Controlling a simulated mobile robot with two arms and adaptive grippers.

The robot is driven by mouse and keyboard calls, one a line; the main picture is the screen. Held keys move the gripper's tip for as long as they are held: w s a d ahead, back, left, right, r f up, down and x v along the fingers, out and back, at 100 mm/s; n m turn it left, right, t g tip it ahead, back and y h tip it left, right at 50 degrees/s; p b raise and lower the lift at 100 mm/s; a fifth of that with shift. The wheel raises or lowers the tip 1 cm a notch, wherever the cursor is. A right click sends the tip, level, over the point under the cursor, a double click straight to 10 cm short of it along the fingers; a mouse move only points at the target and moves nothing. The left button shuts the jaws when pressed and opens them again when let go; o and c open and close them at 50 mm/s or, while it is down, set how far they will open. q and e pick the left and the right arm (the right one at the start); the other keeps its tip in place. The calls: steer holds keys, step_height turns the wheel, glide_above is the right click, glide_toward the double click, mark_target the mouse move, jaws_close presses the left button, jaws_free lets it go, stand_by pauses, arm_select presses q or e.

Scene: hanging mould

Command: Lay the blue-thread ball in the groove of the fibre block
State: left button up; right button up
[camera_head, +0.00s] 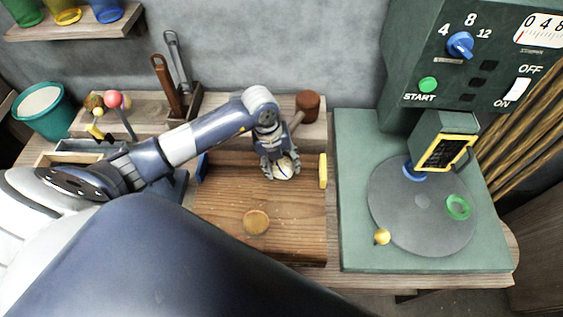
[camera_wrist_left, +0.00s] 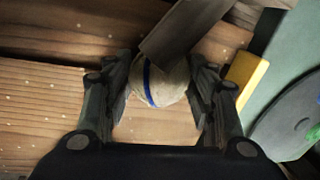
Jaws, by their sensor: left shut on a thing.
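The pale ball with a blue thread (camera_head: 284,169) is held between the fingers of my left gripper (camera_head: 280,168), above the far part of the wooden work board (camera_head: 226,226). In the left wrist view the ball (camera_wrist_left: 160,82) sits between the two fingers, its blue band running up and down. A flat grey-brown bar (camera_wrist_left: 182,28) overlaps the ball's top edge there; I cannot tell what it is or whether it touches. I cannot pick out the fibre block or its groove with certainty. My right gripper is out of view.
A round wooden disc (camera_head: 256,222) lies on the board. A yellow block (camera_head: 323,171) stands at its right edge, a mallet (camera_head: 308,104) behind. The green machine (camera_head: 357,236) with a grey turntable (camera_head: 415,228) is to the right. The board's front is mostly clear.

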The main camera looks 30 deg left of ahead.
mark_target(273, 165)
arm_select(q)
steer(key=shift+f, duration=0.3)
steer(key=o, duration=1.1)
steer(key=shift+r, duration=0.7)
step_height(273, 165, up, 11)
steer(key=s+a, duration=0.1)
steer(key=a, duration=0.1)
steer(key=shift+s+b, duration=0.2)
steer(key=shift+b, duration=0.25)
steer(key=shift+d, duration=0.1)
